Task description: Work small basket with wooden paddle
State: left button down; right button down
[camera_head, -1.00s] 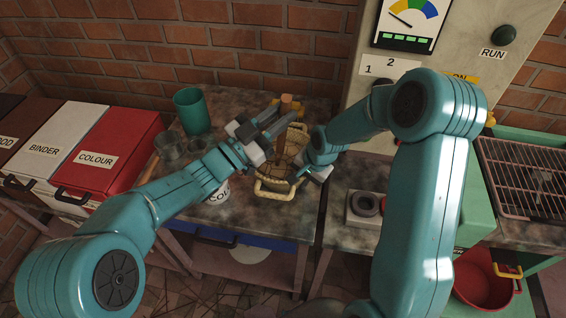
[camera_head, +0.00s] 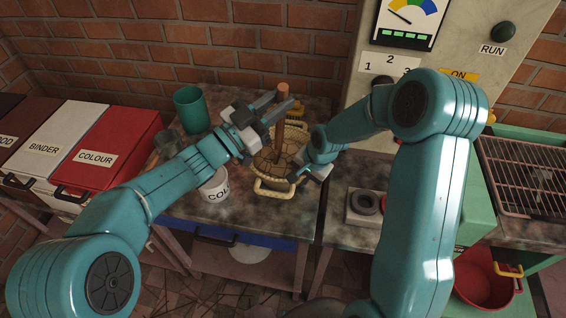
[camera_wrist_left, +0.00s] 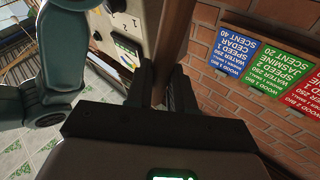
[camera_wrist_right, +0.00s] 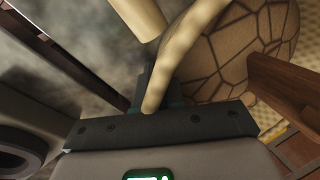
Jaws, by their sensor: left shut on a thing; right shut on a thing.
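The small woven basket (camera_head: 262,186) stands on the stone-topped bench and holds a brown, cracked mass (camera_head: 265,165). The wooden paddle (camera_head: 279,135) stands nearly upright, with its lower end at the mass. My left gripper (camera_head: 272,108) is shut on the paddle's upper shaft, which also shows between the fingers in the left wrist view (camera_wrist_left: 174,40). My right gripper (camera_head: 300,176) is at the basket's near right side. In the right wrist view it (camera_wrist_right: 158,85) is shut on the basket's cream handle (camera_wrist_right: 182,50), beside the cracked mass (camera_wrist_right: 240,50). The paddle's lower end is partly hidden.
A teal cup (camera_head: 192,110) and a white pot (camera_head: 215,186) stand left of the basket. Red COLOUR (camera_head: 115,145) and white BINDER (camera_head: 58,140) bins are further left. A control panel (camera_head: 440,60) rises at the right behind my right arm.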

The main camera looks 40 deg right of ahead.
pick_arm(q)
jog(key=shift+m+g, duration=0.3)
jog(key=shift+g, duration=0.1)
jog(key=r, duration=0.6)
jog(key=shift+s+a, duration=0.15)
jog(key=shift+s, duration=0.2)
pick_arm(e)
jog(key=shift+s+a, duration=0.1)
pick_arm(q)
jog(key=r, duration=0.1)
jog(key=a+r, duration=0.1)
jog(key=shift+w+r, duration=0.25)
jog(key=shift+r, duration=0.1)
jog(key=shift+a, duration=0.1)
pick_arm(e)
jog(key=c, duration=0.7)
grip_release()
jog(key=shift+s+r+p, duration=0.1)
jog(key=shift+r+p, duration=0.45)
jog(key=shift+r, duration=0.2)
pick_arm(q)
notch_tip(320, 180, up, 5)
jog(key=p, duration=0.4)
pick_arm(e)
jog(key=v, duration=0.6)
jog(key=shift+r, duration=0.25)
